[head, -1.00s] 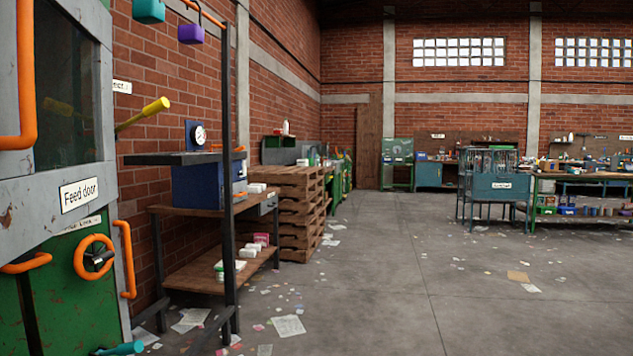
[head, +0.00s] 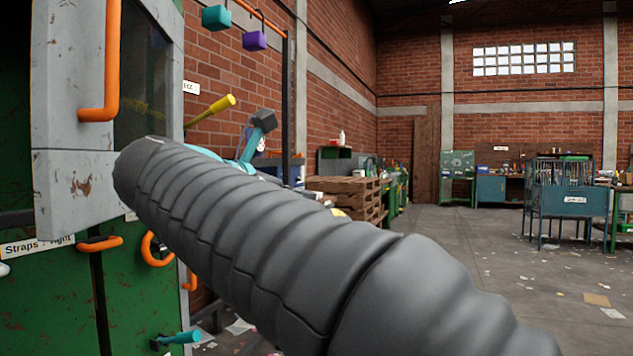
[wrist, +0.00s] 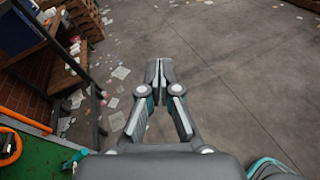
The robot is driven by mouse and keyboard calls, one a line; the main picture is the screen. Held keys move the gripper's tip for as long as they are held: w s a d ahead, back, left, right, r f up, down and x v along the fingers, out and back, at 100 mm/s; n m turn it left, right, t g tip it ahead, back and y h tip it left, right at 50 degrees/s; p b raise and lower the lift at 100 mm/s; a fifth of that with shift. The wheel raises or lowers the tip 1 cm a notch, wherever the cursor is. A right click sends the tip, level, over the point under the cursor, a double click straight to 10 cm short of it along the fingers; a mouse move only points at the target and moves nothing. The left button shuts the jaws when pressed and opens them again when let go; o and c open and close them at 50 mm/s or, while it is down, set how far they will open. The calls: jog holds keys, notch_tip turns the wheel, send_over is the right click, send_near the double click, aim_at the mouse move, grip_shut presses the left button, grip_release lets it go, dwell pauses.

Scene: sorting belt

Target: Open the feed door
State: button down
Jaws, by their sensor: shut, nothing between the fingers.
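The feed door (head: 75,150) is a scuffed grey panel with a dark window and an upright orange handle (head: 98,75), at the left of the head view. My dark ribbed arm crosses in front and hides its lower right part and its name label. I cannot tell whether the door is fully shut. My gripper (wrist: 159,66) is shut and empty in the wrist view, its fingertips together over bare floor and apart from the door handle. In the head view my arm leaves the gripper hard to make out.
Below the door, the green machine front carries an orange bar (head: 100,243), a partly hidden orange wheel (head: 156,248) and a teal handle (head: 180,338). A yellow-tipped lever (head: 222,104) sticks out to the right. Open floor (head: 490,255) lies right.

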jog(key=s+a+r+n+t+h, duration=0.2)
jog(key=s+a+r, duration=0.1)
jog(key=a+r, duration=0.3)
jog(key=f+b+x, duration=0.2)
jog(key=x, duration=1.1)
jog(key=shift+w+a+b, duration=0.15)
jog(key=shift+w+b, duration=0.15)
jog(key=shift+w, duration=0.25)
jog(key=shift+a+r, duration=0.1)
dwell(0.4)
